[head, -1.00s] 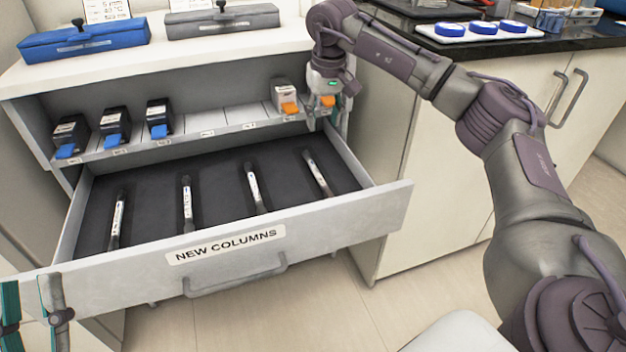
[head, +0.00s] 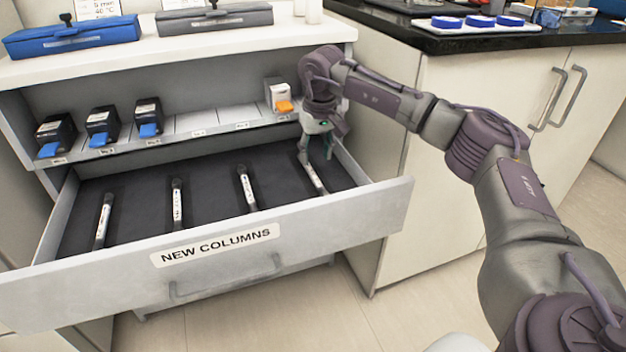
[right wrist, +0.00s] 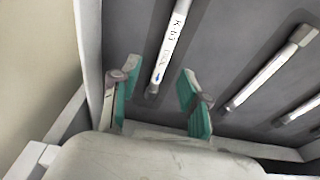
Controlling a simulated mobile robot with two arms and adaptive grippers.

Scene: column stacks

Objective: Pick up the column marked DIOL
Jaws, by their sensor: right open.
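The open drawer marked NEW COLUMNS (head: 345,222) holds several slim metal columns with white labels, lying apart on a dark liner. My right gripper (head: 317,156) is open, over the rightmost column (head: 313,173), and partly hides its far end. In the right wrist view, that column (right wrist: 168,45) runs between the spread teal fingers of the gripper (right wrist: 156,92), not gripped. Its label has small print and a blue arrow; the word looks like DIOL but is hard to read. The other columns (head: 246,187) lie to the left in the head view. My left gripper is out of view.
The drawer's right wall (head: 362,163) is close beside my right gripper. A shelf above the drawer holds black boxes with blue tabs (head: 149,118) and a white box with an orange tab (head: 279,97). Another column (right wrist: 268,70) lies nearby in the wrist view.

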